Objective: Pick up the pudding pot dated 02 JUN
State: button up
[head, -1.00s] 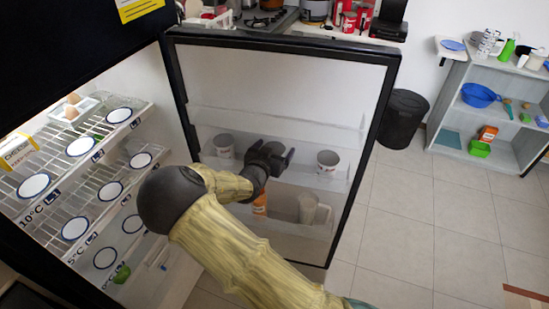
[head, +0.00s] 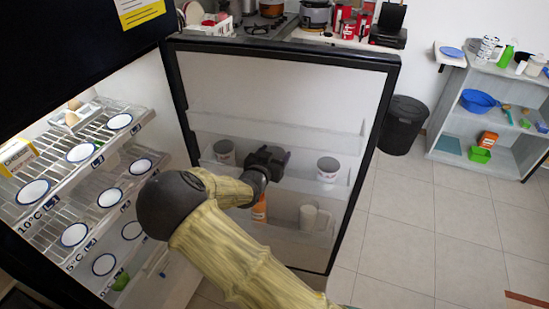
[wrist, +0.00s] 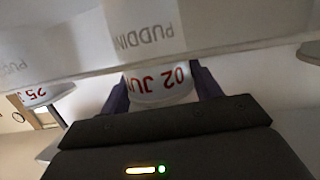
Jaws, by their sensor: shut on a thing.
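My gripper (head: 268,156) is at the clear shelf of the open fridge door, between two white pots. In the wrist view its two dark purple fingers (wrist: 160,88) are shut on a white pot (wrist: 160,97) with red print that reads 02 JUN, upside down in the picture. The word PUDDIN shows on it through the clear shelf front, which crosses in front of its other part. The head view does not clearly show this pot, as my gripper covers it. Another pudding pot (wrist: 35,95), its print starting 25, is at the left of the wrist view.
On the same door shelf stand a left pot (head: 224,152) and a right pot (head: 328,168). Below are an orange bottle (head: 259,208) and a white jug (head: 309,217). Several blue-rimmed round items stand on fridge racks (head: 100,160) at left.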

jog(key=shift+r, duration=0.5)
jog(key=shift+s+f+t+b, duration=0.15)
jog(key=shift+f+t+b, duration=0.15)
jog(key=shift+b, duration=0.1)
jog(key=shift+s+a+f+t+h+b, duration=0.15)
jog(key=shift+s+t+h+b, duration=0.15)
jog(key=shift+t+b, duration=0.25)
jog(key=shift+s+t+b, duration=0.35)
jog(key=shift+t+b, duration=0.1)
jog(key=shift+t, duration=0.3)
notch_tip(320, 180, up, 6)
jog(key=s+a, duration=0.1)
jog(key=s, duration=0.2)
jog(key=s+a+r+g, duration=0.1)
jog(key=s+a, duration=0.2)
jog(key=s, duration=0.6)
jog(key=s+a+r+g, duration=0.1)
jog(key=s+a, duration=0.3)
jog(key=s, duration=0.5)
jog(key=shift+s+g, duration=0.35)
jog(key=shift+g, duration=0.25)
jog(key=shift+w, duration=0.1)
